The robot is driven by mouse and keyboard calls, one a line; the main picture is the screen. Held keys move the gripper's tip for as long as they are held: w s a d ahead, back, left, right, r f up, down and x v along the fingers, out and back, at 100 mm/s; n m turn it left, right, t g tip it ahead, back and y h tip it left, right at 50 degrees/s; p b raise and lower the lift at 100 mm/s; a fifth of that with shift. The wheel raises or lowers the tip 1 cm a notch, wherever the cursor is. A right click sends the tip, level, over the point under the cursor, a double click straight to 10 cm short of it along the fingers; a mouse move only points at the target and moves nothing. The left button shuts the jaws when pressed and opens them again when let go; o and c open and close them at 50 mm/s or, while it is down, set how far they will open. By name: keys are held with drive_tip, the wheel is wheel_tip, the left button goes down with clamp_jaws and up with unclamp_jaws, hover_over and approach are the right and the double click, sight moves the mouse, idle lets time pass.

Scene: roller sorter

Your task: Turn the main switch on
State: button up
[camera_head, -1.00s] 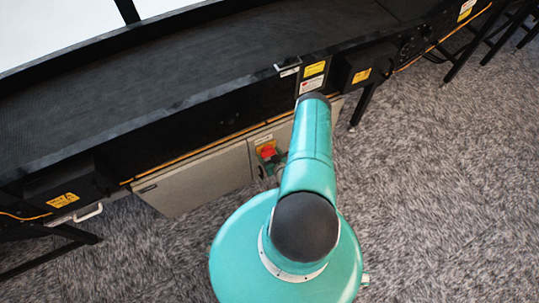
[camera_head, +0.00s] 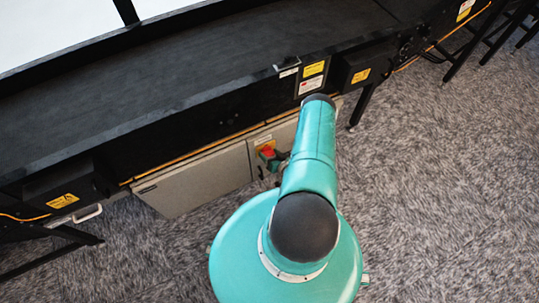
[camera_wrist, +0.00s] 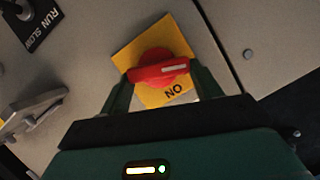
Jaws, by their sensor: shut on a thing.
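The main switch is a red rotary knob (camera_wrist: 158,70) on a yellow plate (camera_wrist: 181,35), mounted on a grey cabinet. In the wrist view the word "ON" shows on the plate below the knob. The knob's handle lies nearly level in that view, with a white mark toward its right end. My gripper (camera_wrist: 162,77) has its green fingers at both ends of the handle and is shut on it. In the head view the red knob (camera_head: 267,152) shows small on the cabinet front, with my gripper (camera_head: 277,159) beside it, partly hidden by my arm.
The grey cabinet (camera_head: 195,178) hangs below a black conveyor (camera_head: 200,75). A "RUN SLOW" label (camera_wrist: 42,22) and a grey latch handle (camera_wrist: 35,108) are left of the switch in the wrist view.

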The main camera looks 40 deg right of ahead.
drive_tip(key=m+t+y, duration=0.1)
drive_tip(key=m, duration=0.1)
drive_tip(key=m+y, duration=0.1)
drive_tip(key=m, duration=0.1)
drive_tip(key=shift+s+d+f+m+t+y, duration=0.1)
drive_tip(key=shift+d+f+m+t+y, duration=0.1)
drive_tip(key=shift+d+m+t+y, duration=0.15)
drive_tip(key=m, duration=0.1)
drive_tip(key=m+t, duration=0.1)
drive_tip(key=m, duration=0.1)
drive_tip(key=m+t+y, duration=0.1)
drive_tip(key=shift+d+f+m, duration=0.2)
drive_tip(key=shift+f+m, duration=0.05)
idle(0.4)
drive_tip(key=o, duration=1)
drive_tip(key=s, duration=0.4)
drive_tip(key=s+d, duration=0.1)
drive_tip(key=s, duration=0.8)
drive_tip(key=shift+s+d+r, duration=0.2)
drive_tip(key=shift+s+r, duration=0.1)
drive_tip(key=shift+s, duration=0.1)
